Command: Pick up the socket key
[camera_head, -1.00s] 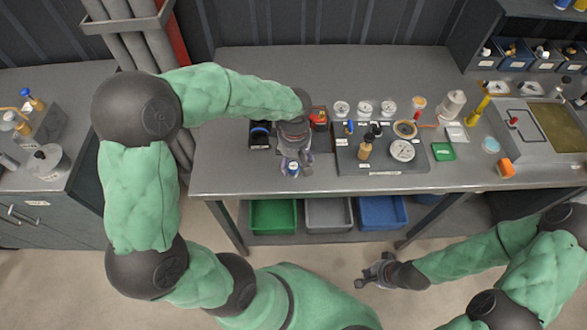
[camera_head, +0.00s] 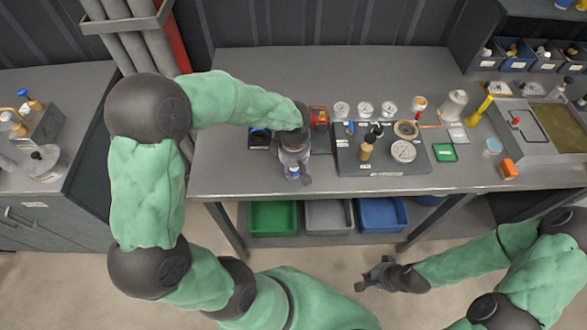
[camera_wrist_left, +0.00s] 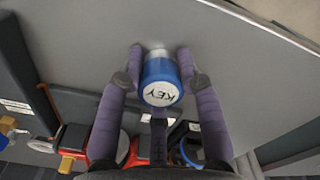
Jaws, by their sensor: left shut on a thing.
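The socket key (camera_wrist_left: 161,82) is a blue cylinder with a white end marked KEY and a pale metal tip. My left gripper (camera_wrist_left: 161,62) is shut on it, with one purple finger on each side.
A dark board (camera_head: 345,165) with a gauge (camera_head: 403,151) and fittings lies right of the left gripper. A red object (camera_head: 319,117) and a black and blue item (camera_head: 259,138) are close by. Green (camera_head: 273,217), grey and blue bins stand below. The bench's front left is clear.

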